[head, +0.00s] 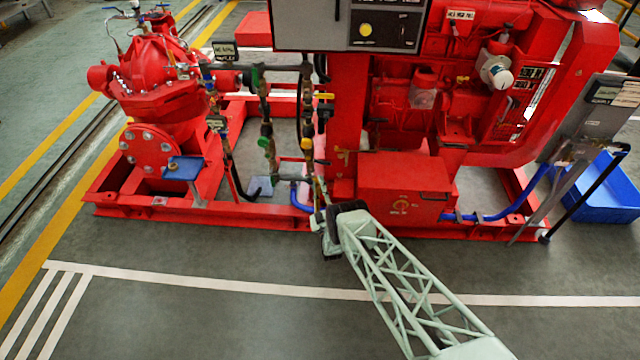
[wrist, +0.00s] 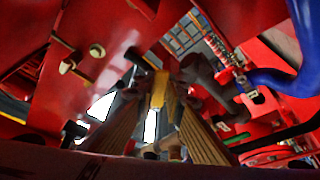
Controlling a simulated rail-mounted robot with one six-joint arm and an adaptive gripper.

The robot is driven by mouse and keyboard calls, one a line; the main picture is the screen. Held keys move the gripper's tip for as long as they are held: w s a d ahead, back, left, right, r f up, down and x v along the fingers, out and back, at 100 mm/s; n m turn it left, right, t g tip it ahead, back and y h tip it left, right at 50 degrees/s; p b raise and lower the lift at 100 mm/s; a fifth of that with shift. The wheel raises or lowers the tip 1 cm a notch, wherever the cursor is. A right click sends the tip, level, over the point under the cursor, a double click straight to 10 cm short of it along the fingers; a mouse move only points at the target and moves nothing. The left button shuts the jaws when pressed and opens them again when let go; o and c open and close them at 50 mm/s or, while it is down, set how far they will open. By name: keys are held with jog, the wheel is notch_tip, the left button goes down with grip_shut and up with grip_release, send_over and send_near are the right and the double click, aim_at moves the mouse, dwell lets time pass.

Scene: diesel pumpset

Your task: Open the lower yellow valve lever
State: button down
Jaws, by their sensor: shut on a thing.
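In the wrist view, a yellow lever (wrist: 160,90) stands between the two ridged fingers of my gripper (wrist: 158,112). The fingers are closed on it and hide part of it. In the head view, my gripper (head: 322,222) is at the front of the pumpset, low beside the vertical pipes. The lever in its grasp is hard to make out there. Another yellow lever (head: 325,96) sticks out to the right, higher on the pipework.
The red base frame (head: 240,217) runs along the front. Green-handled valves (head: 266,144) are on the pipe further left.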

jog(key=c, duration=2.6)
grip_release()
jog(key=shift+c, duration=0.2)
jog(key=shift+s, duration=0.1)
jog(key=s+r+v, duration=0.1)
jog(key=r+v, duration=0.2)
jog(key=v, duration=1.3)
jog(key=shift+s, duration=0.2)
jog(key=shift+d+r, duration=0.15)
